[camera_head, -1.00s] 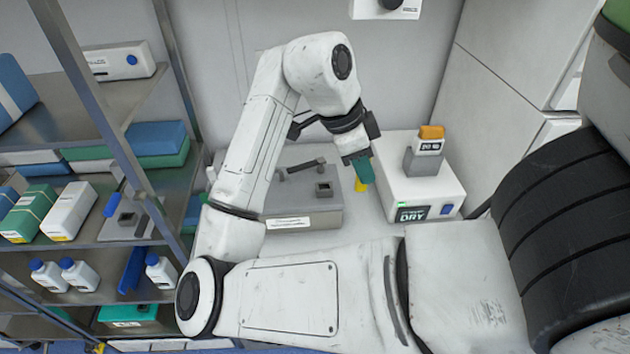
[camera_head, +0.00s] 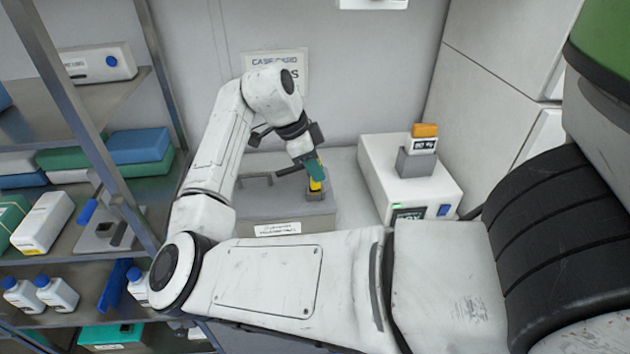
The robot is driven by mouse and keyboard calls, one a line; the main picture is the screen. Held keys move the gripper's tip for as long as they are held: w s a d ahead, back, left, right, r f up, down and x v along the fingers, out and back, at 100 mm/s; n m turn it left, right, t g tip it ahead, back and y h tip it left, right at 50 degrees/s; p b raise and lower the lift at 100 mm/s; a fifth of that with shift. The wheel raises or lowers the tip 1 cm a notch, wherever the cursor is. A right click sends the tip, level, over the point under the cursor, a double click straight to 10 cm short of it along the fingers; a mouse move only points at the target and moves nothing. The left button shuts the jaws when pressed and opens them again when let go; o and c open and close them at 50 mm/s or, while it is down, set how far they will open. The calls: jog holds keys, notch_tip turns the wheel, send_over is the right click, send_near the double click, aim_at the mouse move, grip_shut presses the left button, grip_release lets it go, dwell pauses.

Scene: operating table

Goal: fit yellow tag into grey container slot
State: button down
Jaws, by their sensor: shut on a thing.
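My gripper (camera_head: 315,171) is over the right part of the grey container (camera_head: 262,212) on the bench. It is shut on the yellow tag (camera_head: 316,185), which has a green upper part and points downward. The tag's lower end is at or just above the small dark slot block (camera_head: 315,197) on top of the container. I cannot tell whether the tag's tip is inside the slot. My gripper's fingertips are small and partly hidden by the tag.
A white box with a display (camera_head: 425,188) stands to the right on the bench, with a grey holder (camera_head: 416,162) and an orange-topped block (camera_head: 424,132) on it. Shelving with boxes and bottles is at the left. A handle (camera_head: 256,181) lies on the container's top.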

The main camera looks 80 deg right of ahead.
jog(key=shift+f+b, duration=0.5)
jog(key=shift+f, duration=0.7)
jog(key=shift+f, duration=0.1)
jog(key=shift+f, duration=0.15)
jog(key=c, duration=1)
grip_release()
jog(key=shift+c, duration=0.2)
jog(key=b+v, duration=0.2)
jog(key=v, duration=1)
jog(key=shift+r, duration=0.2)
jog(key=shift+a, duration=0.1)
